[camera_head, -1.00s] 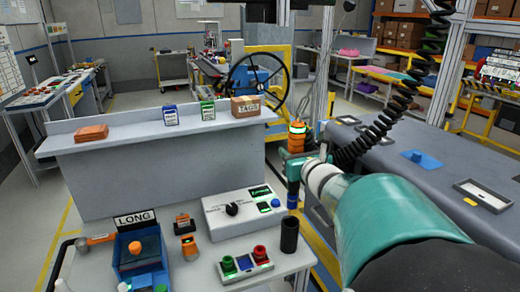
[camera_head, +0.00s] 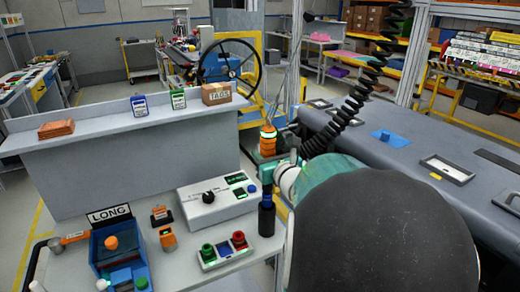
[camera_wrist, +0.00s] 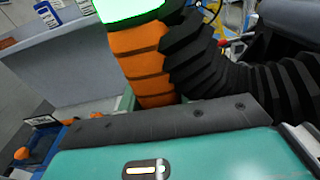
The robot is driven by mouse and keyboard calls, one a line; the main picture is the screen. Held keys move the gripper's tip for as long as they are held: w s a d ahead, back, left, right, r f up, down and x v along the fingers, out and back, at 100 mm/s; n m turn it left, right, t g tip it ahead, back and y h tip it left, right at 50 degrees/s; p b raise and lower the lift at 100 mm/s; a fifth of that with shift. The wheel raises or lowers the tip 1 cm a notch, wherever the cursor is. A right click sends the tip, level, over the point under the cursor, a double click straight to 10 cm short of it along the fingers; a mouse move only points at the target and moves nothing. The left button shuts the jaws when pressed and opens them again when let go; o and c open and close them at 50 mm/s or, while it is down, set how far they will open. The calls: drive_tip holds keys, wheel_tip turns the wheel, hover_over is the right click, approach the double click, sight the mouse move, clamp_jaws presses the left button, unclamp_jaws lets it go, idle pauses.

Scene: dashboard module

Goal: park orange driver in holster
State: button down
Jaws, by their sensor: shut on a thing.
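The orange driver (camera_head: 268,147) stands upright, with a lit green-white ring near its top and a blue lower part. My gripper (camera_head: 268,173) is shut around it below the orange section. The black cylindrical holster (camera_head: 266,222) stands at the right edge of the cart top. The driver's blue lower end lines up with the holster's mouth in the head view; I cannot tell how far it is inside. In the wrist view the grooved orange body (camera_wrist: 142,65) rises behind my gripper's edge, under the bright green ring; the holster is hidden there.
A black coiled hose (camera_head: 355,105) hangs close to my arm. The cart holds a white control box (camera_head: 205,210), a button panel (camera_head: 225,250) and a blue LONG bin (camera_head: 120,262). A grey shelf (camera_head: 110,125) stands behind. A grey dashboard bench (camera_head: 400,160) lies right.

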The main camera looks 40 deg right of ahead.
sight(270, 191)
drive_tip(key=shift+f, duration=5.35)
drive_tip(key=c, duration=0.9)
unclamp_jaws()
